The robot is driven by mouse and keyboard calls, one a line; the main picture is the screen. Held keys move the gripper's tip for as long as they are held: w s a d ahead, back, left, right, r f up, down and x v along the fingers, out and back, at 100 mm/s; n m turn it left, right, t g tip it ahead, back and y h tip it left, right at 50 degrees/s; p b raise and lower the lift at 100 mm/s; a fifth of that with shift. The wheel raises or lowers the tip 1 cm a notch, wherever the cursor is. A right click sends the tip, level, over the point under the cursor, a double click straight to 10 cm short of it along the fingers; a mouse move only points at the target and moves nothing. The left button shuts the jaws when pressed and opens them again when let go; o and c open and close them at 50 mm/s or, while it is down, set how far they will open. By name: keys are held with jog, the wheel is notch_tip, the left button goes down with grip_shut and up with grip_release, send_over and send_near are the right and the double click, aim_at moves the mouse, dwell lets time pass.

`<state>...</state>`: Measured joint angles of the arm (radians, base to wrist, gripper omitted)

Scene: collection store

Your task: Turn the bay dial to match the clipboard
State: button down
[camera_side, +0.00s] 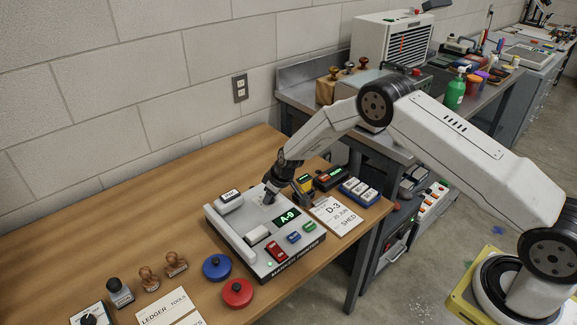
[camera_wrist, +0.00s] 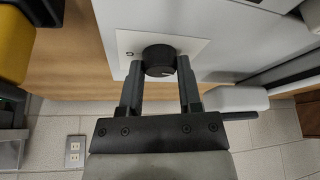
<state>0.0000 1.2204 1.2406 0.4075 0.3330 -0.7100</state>
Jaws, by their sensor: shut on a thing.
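A grey label printer (camera_side: 237,238) stands on the wooden table, its green display (camera_side: 288,216) reading A-9. A card (camera_side: 345,226), apparently the clipboard, lies to its right and reads D-3, 20 JUN, SHED. In the side view my gripper (camera_side: 270,193) points down at the back of the printer and hides the dial. In the wrist view the round black dial (camera_wrist: 159,58) sits on a pale plate, between the two fingers of my gripper (camera_wrist: 160,68). The fingers are shut on it.
Red (camera_side: 278,252), blue and green buttons sit on the printer's front. Small yellow and red devices (camera_side: 331,178) and a blue tray (camera_side: 360,191) stand close behind the card. Blue (camera_side: 216,267) and red (camera_side: 237,293) round tins stand in front.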

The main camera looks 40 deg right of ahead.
aim_at(269, 210)
jog(key=shift+m+h, duration=0.4)
jog(key=shift+m, duration=0.5)
jog(key=shift+a+m+h, duration=0.1)
jog(key=shift+m+h, duration=0.35)
jog(key=shift+m, duration=0.75)
jog(key=shift+a+m+h, duration=0.1)
jog(key=shift+m+h, duration=0.35)
jog(key=shift+m, duration=0.75)
jog(key=shift+a+m+g+h, duration=0.1)
jog(key=shift+m+g+h, duration=0.25)
jog(key=shift+m, duration=1.05)
jog(key=shift+m+g+h, duration=0.15)
jog(key=shift+m+h, duration=0.4)
jog(key=shift+m, duration=0.85)
jog(key=shift+c, duration=1.4)
grip_release()
jog(key=shift+r, duration=0.1)
jog(key=v, duration=0.7)
jog(key=shift+a+r, duration=0.2)
jog(key=shift+r, duration=0.05)
